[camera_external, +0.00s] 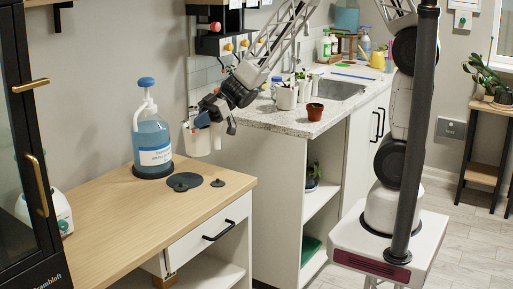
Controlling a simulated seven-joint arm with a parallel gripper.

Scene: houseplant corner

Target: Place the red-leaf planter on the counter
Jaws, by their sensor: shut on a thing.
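My gripper (212,112) is above the gap between the wooden desk and the counter, near the wall. It is shut on a whitish pot-like thing (201,140), which hangs upright in the air. A small reddish spot shows at its top, but I cannot make out leaves, so I cannot tell for sure that it is the red-leaf planter. The counter (288,119) has a speckled pale top and lies to the right of my gripper. The held thing is apart from it.
A terracotta pot (315,112) and white cups (286,97) stand near the counter's front end, with a sink (340,89) behind. A blue pump bottle (152,140) and dark discs (184,181) are on the desk (115,235). The near left counter corner looks clear.

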